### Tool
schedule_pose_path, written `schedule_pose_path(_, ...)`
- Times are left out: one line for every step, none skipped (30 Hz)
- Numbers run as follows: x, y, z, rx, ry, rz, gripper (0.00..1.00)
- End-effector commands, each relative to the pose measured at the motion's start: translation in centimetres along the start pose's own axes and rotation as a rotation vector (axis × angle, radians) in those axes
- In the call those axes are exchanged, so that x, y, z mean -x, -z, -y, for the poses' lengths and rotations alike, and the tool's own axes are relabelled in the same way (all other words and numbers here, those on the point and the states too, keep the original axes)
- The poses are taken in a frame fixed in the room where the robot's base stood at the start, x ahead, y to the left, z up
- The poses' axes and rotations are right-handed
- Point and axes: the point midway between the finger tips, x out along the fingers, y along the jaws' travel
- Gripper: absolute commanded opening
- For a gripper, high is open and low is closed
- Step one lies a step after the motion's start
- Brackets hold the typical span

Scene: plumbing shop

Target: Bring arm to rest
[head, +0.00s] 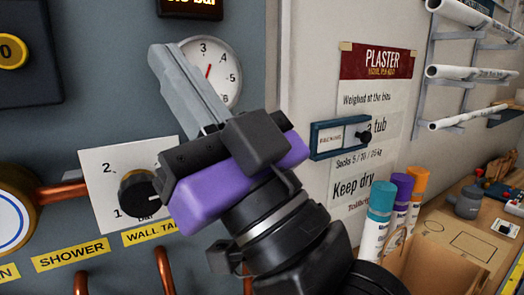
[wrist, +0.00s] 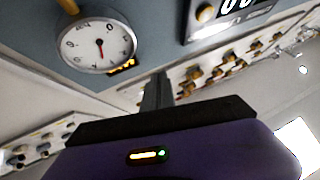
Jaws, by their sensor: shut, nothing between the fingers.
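My gripper (head: 180,75) is shut and empty. It is raised in front of the grey panel (head: 100,115) in the head view, its fingers pointing up and to the left. The fingers cover part of a round white gauge (head: 222,62) with a red needle. In the wrist view my gripper (wrist: 157,82) shows its closed fingers, with the same kind of gauge (wrist: 98,45) to their left. I cannot tell whether the fingers touch the panel.
A black knob (head: 140,190) on a white dial plate sits left of my gripper. Copper pipes (head: 62,192) stick out at the left. A plaster sign (head: 375,110) hangs on the right wall. Marker-like tubes (head: 377,215) stand in a cardboard box on the bench (head: 462,235) at lower right.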

Motion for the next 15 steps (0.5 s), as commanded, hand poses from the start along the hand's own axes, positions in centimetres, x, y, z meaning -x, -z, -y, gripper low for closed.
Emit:
schedule_pose_path(1.9, -1.4, -1.4, -0.011, -0.054, 0.009, 0.00)
schedule_pose_path(2.9, -2.0, -2.1, -0.015, -0.083, 0.010, 0.00)
schedule_pose_path(4.3, -2.8, -3.0, -0.018, -0.122, 0.013, 0.00)
schedule_pose_path(5.4, -3.4, -3.7, -0.020, -0.149, 0.016, 0.00)
schedule_pose_path(6.5, -4.0, -4.3, -0.019, -0.176, 0.021, 0.00)
schedule_pose_path(8.1, -4.8, -5.0, -0.018, -0.212, 0.028, 0.00)
schedule_pose_path(9.2, -5.3, -5.5, -0.016, -0.239, 0.033, 0.00)
schedule_pose_path(10.4, -5.8, -6.0, -0.015, -0.263, 0.040, 0.00)
schedule_pose_path(12.0, -6.6, -6.5, -0.011, -0.297, 0.051, 0.00)
schedule_pose_path(13.2, -7.1, -7.0, -0.008, -0.322, 0.059, 0.00)
schedule_pose_path(14.5, -7.6, -7.3, -0.005, -0.345, 0.069, 0.00)
schedule_pose_path(16.1, -8.2, -7.6, 0.001, -0.375, 0.082, 0.00)
schedule_pose_path(17.4, -8.6, -7.9, 0.006, -0.398, 0.092, 0.00)
schedule_pose_path(18.7, -9.0, -8.1, 0.012, -0.419, 0.105, 0.00)
schedule_pose_path(20.4, -9.5, -8.3, 0.019, -0.447, 0.120, 0.00)
